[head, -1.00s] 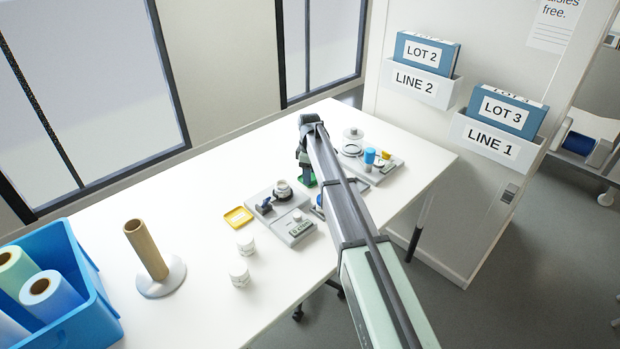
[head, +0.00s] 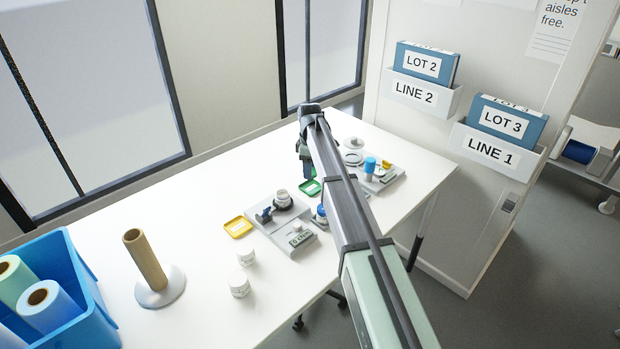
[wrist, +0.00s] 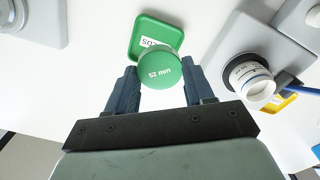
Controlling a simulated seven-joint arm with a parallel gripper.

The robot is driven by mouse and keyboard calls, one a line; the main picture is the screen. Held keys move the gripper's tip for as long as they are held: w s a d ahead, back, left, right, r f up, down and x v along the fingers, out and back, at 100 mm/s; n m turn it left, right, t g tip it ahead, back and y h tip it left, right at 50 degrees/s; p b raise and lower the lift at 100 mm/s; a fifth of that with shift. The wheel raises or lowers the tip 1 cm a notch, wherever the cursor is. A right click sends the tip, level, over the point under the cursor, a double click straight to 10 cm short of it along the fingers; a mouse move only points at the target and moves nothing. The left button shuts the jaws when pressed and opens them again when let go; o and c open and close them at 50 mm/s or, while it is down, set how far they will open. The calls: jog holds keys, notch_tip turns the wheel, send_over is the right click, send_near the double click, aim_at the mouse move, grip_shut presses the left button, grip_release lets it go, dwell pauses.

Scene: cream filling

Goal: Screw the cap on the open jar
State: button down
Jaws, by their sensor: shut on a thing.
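My gripper (wrist: 160,78) is shut on a green round cap marked "52 mm" (wrist: 160,70), with one finger on each side of it. The cap covers part of a green square tray (wrist: 146,32) behind it and appears held above it. The tray also shows in the head view (head: 310,188), below my gripper (head: 306,172). The open white jar (wrist: 250,84) stands in a grey fixture, to the right of the cap in the wrist view. The jar also shows in the head view (head: 282,200), left of the tray. In the head view the cap cannot be made out.
The grey fixture (head: 264,229) has a blue handle beside the jar. A blue-topped item (head: 321,212) stands close by. A yellow tray (head: 238,227) and two white jars (head: 246,257) (head: 239,286) are to the left. Another grey station (head: 386,178) stands right of my arm.

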jog(key=r, duration=0.1)
jog(key=a+r, duration=0.1)
jog(key=r, duration=0.1)
jog(key=shift+s+a, duration=0.1)
jog(key=shift+s, duration=0.05)
jog(key=s+a+r+n, duration=0.1)
jog(key=s+a, duration=0.2)
jog(key=a, duration=0.3)
send_over(282, 196)
jog(key=shift+w+a+r, duration=0.1)
jog(key=shift+w+r, duration=0.1)
jog(key=shift+r, duration=0.2)
jog(key=shift+s, duration=0.1)
jog(key=shift+f, duration=0.1)
jog(key=shift+f, duration=0.1)
jog(key=shift+f, duration=1.45)
jog(key=shift+f, duration=0.65)
